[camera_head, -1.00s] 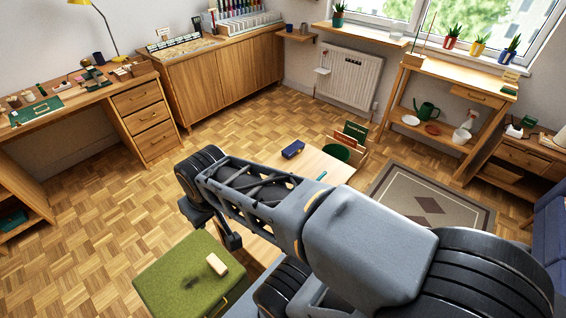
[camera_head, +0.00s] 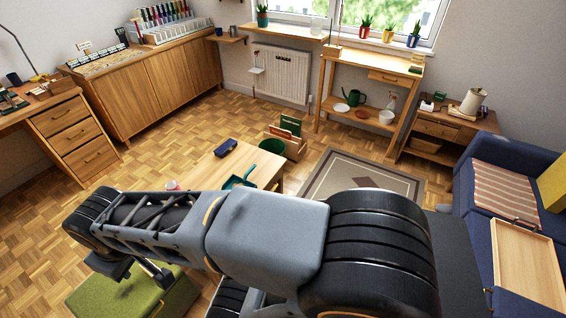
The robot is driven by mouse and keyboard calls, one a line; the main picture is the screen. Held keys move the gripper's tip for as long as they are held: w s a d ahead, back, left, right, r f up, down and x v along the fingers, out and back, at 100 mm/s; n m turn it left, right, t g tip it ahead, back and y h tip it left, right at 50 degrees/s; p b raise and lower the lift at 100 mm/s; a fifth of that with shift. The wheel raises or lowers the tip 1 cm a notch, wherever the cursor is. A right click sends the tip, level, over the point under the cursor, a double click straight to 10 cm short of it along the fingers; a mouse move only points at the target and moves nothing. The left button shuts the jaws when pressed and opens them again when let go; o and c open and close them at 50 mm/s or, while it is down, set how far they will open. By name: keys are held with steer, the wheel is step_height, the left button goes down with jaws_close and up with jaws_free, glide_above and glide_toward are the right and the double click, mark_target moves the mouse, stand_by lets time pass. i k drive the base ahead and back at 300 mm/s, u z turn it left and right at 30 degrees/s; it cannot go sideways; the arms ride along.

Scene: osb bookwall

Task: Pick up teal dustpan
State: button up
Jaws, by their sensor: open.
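A teal thing, seemingly the dustpan (camera_head: 237,182), lies on the low wooden table (camera_head: 205,166) in the middle of the room. My arm's upper edge covers part of it. My gripper (camera_head: 136,273) is at the lower left, over the green ottoman and apart from the dustpan, which is to its upper right. Its jaws are open and I see nothing between them.
The low table also holds a dark blue case (camera_head: 226,147) and a small pinkish thing (camera_head: 172,185). A green bin (camera_head: 272,146) and a wooden rack (camera_head: 294,147) stand behind it. The green ottoman (camera_head: 90,297) is below my gripper. Parquet is free left of the table.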

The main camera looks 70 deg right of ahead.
mark_target(233, 180)
steer(key=k, duration=1.05)
steer(key=z, duration=1.95)
steer(key=i, duration=0.5)
steer(key=z, duration=0.35)
steer(key=k, duration=0.45)
steer(key=z, duration=0.9)
steer(key=k, duration=0.85)
steer(key=z, duration=0.15)
steer(key=i, duration=1.7)
steer(key=u, duration=1.2)
steer(key=i, duration=1.25)
steer(key=u, duration=1.6)
steer(key=i, duration=0.5)
steer(key=u, duration=0.5)
